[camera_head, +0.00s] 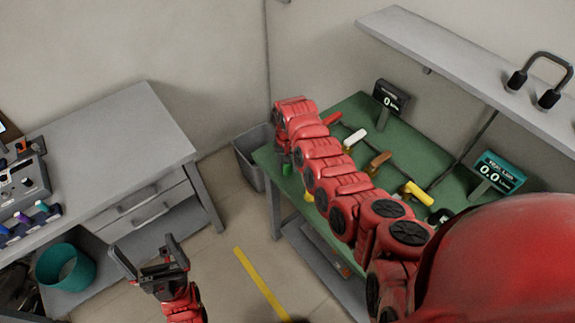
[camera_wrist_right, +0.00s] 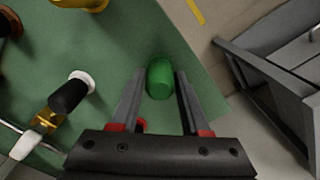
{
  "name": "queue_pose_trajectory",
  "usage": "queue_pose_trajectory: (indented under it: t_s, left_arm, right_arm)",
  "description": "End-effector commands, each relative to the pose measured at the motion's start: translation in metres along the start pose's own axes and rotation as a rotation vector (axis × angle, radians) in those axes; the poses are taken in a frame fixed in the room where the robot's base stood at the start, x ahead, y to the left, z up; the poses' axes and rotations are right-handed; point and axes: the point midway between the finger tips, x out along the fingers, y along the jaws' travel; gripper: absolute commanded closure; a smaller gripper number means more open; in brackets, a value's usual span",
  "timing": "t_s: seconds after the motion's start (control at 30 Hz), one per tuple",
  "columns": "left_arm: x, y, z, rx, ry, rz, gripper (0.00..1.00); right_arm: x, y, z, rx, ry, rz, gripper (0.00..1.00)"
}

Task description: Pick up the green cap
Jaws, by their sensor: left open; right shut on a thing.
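The green cap (camera_wrist_right: 160,80) is between the two fingers of my right gripper (camera_wrist_right: 160,74) in the right wrist view, near the edge of the green table top (camera_wrist_right: 205,85). My right gripper is shut on it. Whether the cap touches the table or is held just above it, I cannot tell. In the head view a small part of the green cap (camera_head: 287,169) shows below the end of my red right arm, which hides most of that gripper. My left gripper (camera_head: 147,251) is open and empty, low over the floor at the left.
The green table (camera_head: 365,105) holds several coloured-handled items, including a white one (camera_head: 355,137) and a yellow one (camera_head: 417,192), plus two displays (camera_head: 391,97). A grey shelf (camera_head: 465,65) hangs above. A grey bin (camera_head: 250,155) stands beside the table; a grey desk (camera_head: 120,135) is left.

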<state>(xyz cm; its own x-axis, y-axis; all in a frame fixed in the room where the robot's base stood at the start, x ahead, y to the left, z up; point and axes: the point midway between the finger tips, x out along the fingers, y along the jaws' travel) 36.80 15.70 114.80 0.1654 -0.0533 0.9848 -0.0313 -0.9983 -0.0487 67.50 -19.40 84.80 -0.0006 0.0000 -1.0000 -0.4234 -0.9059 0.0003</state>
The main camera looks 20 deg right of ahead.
Motion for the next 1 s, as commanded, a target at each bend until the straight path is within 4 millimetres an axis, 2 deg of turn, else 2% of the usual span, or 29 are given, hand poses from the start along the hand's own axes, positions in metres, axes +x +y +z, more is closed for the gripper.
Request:
queue_pose_trajectory:
  t_s: [0.27,0.47,0.5,0.73,0.77,0.8,0.83,1.0]
  left_arm:
    - [-0.007,0.000,0.001,0.000,0.000,0.000,0.00]
    - [-0.020,0.001,0.003,0.000,0.000,0.000,0.00]
    - [-0.021,0.001,0.004,0.000,0.000,0.000,0.00]
    - [-0.019,0.001,0.003,0.000,0.000,0.000,0.00]
    - [-0.016,0.001,0.003,0.000,0.000,0.000,0.00]
    - [-0.001,0.000,0.000,0.000,0.000,0.000,0.00]
    - [0.006,0.000,-0.001,0.000,0.000,0.000,0.00]
    - [0.028,-0.001,-0.005,0.000,0.000,0.000,0.00]
  right_arm:
    - [-0.010,-0.001,-0.002,0.000,0.005,-0.001,1.00]
    - [-0.029,-0.001,-0.002,0.001,0.007,-0.003,1.00]
    - [-0.035,-0.001,0.000,0.001,0.006,-0.004,1.00]
    - [-0.036,0.008,0.024,0.000,0.002,-0.005,1.00]
    - [-0.038,0.011,0.029,0.002,0.000,-0.005,1.00]
    - [-0.045,0.014,0.036,0.001,-0.001,-0.003,1.00]
    - [-0.046,0.016,0.042,0.001,-0.002,-0.005,1.00]
    - [-0.047,0.029,0.074,0.002,-0.005,-0.004,1.00]
